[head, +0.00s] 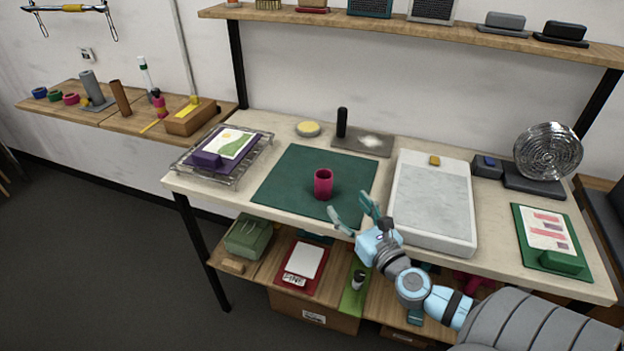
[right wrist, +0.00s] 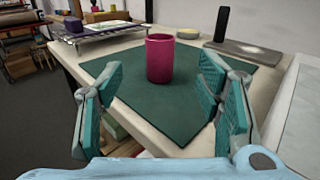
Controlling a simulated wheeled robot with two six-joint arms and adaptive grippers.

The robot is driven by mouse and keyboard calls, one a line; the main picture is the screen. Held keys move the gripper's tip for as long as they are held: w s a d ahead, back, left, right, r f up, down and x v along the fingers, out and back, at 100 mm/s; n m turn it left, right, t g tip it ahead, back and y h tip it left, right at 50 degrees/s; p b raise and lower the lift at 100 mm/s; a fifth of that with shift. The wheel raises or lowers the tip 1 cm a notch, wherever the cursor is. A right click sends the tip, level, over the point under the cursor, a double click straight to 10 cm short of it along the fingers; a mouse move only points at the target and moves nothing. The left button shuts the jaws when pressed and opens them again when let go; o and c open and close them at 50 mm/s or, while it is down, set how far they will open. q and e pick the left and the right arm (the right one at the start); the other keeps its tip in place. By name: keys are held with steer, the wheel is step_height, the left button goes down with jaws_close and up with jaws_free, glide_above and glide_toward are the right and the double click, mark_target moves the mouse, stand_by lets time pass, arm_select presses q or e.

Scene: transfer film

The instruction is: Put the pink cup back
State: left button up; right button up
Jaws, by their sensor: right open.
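The pink cup (head: 323,184) stands upright on the green mat (head: 285,180) on the worktable. In the right wrist view the cup (right wrist: 159,58) stands ahead, between the two fingers and beyond their tips. My right gripper (head: 352,215) is open and empty at the front edge of the table, just in front of the cup and apart from it. In the right wrist view its teal fingers (right wrist: 165,95) are spread wide. My left gripper is not in view.
A white tray (head: 432,200) lies right of the mat. A wire rack (head: 238,170) with a purple block and a picture stands left. A black upright handle (head: 342,122) stands behind the mat. An upper shelf (head: 410,27) runs along the wall. The mat around the cup is clear.

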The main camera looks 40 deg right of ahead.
mark_target(328, 181)
steer(key=shift+t, duration=0.3)
steer(key=w, duration=0.2)
steer(key=w+d, duration=0.1)
steer(key=w, duration=0.1)
steer(key=w+r+p, duration=0.1)
steer(key=w, duration=0.1)
steer(key=shift+w+d, duration=0.15)
steer(key=shift+w, duration=0.05)
steer(key=w, duration=0.2)
steer(key=w+d+f, duration=0.1)
steer(key=w, duration=0.4)
steer(key=shift+d+f+b, duration=0.15)
steer(key=shift+b, duration=0.2)
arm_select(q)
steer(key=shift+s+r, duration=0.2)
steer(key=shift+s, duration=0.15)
arm_select(e)
steer(key=shift+s, duration=0.1)
steer(key=c, duration=1.2)
steer(key=shift+c, duration=0.2)
